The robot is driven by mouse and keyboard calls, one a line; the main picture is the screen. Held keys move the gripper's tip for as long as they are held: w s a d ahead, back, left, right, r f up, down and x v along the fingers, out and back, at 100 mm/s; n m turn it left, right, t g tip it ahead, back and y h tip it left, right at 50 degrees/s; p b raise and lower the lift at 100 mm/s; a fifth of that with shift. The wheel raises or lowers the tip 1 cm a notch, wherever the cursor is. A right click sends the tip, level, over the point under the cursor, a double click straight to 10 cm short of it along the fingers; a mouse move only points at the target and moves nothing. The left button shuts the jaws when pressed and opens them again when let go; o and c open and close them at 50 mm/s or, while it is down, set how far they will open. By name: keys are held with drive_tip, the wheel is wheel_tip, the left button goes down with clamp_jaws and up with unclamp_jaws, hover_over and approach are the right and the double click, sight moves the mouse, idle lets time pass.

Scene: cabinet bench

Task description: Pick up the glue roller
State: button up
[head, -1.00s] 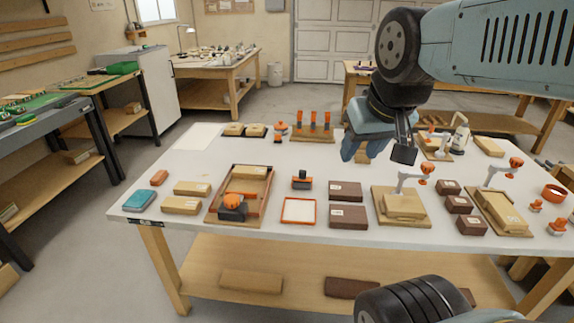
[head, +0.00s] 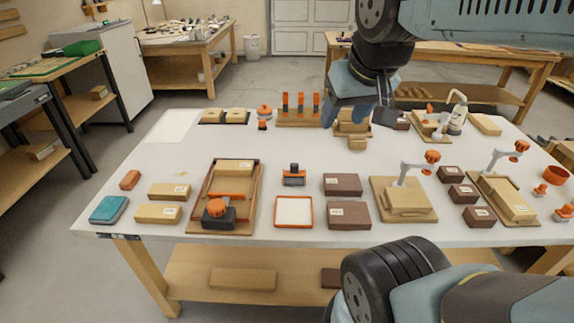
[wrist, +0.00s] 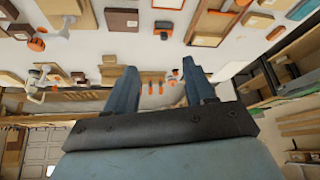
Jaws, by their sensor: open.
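An orange-and-black handled tool (head: 294,175) stands on the white bench behind a shallow orange-rimmed white tray (head: 294,212). It looks most like the glue roller, though I cannot be certain. The tool also shows in the wrist view (wrist: 163,29), beyond my fingers and below the tray's edge. My gripper (head: 362,114) is open and empty, above the back of the bench, behind and to the right of the tool. Both blue fingers (wrist: 160,80) show apart in the wrist view, with nothing between them at hand. Nothing hides the tool in the head view.
Dark boxes (head: 343,184) lie right of the tool. A wooden tray (head: 207,178) with an orange-knobbed device (head: 217,211) is at left. A rack with orange-topped pieces (head: 300,105) stands behind. A board with a clamp (head: 404,198) is at right. Bare bench surrounds the tool.

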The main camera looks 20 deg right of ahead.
drive_tip(key=shift+o, duration=0.7)
drive_tip(key=shift+w, duration=0.45)
drive_tip(key=o, duration=0.6)
drive_tip(key=shift+m+g, duration=0.4)
drive_tip(key=shift+g, duration=0.3)
drive_tip(key=w, duration=0.2)
drive_tip(key=w+f, duration=0.1)
drive_tip(key=w, duration=0.3)
drive_tip(key=shift+w+d+f, duration=0.1)
drive_tip(key=shift+w+f, duration=0.3)
drive_tip(key=shift+o, duration=0.4)
drive_tip(key=w+f+m+g, duration=0.1)
drive_tip(key=w+f, duration=0.3)
drive_tip(key=w, duration=0.3)
drive_tip(key=shift+w+h, duration=0.3)
drive_tip(key=shift+w, duration=0.1)
drive_tip(key=m+g, duration=0.2)
drive_tip(key=g, duration=0.1)
hover_over(294, 164)
wheel_tip(294, 164, down, 16)
drive_tip(key=f, duration=0.7)
drive_tip(key=shift+w+d+f, duration=0.1)
drive_tip(key=shift+d+f, duration=0.2)
drive_tip(key=shift+f, duration=0.1)
drive_tip(key=shift+a+f, duration=0.15)
drive_tip(key=shift+f, duration=1.25)
drive_tip(key=shift+a+f, duration=0.1)
drive_tip(key=shift+f, duration=1.25)
